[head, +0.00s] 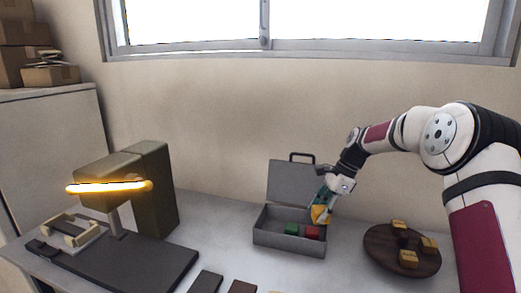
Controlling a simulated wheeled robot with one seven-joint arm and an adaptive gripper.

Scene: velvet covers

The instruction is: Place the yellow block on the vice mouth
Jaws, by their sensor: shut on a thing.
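My gripper (324,206) is over the right part of an open grey case, its fingers pointing down. It is shut on a yellow block (319,214), partly hidden by the fingers. The block is above or just inside the case; I cannot tell its exact height. A pale beige vice-like frame (70,232), with a gap between its bars, is at the far left on the dark base of an olive machine. It is well apart from my gripper.
The grey case (290,243) holds a green block (292,229) and a red block (312,232). A round brown board (378,257) with several yellow pieces is at right. The olive machine (152,190) has a glowing bar (108,187). Dark flat pieces (206,282) lie at the front.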

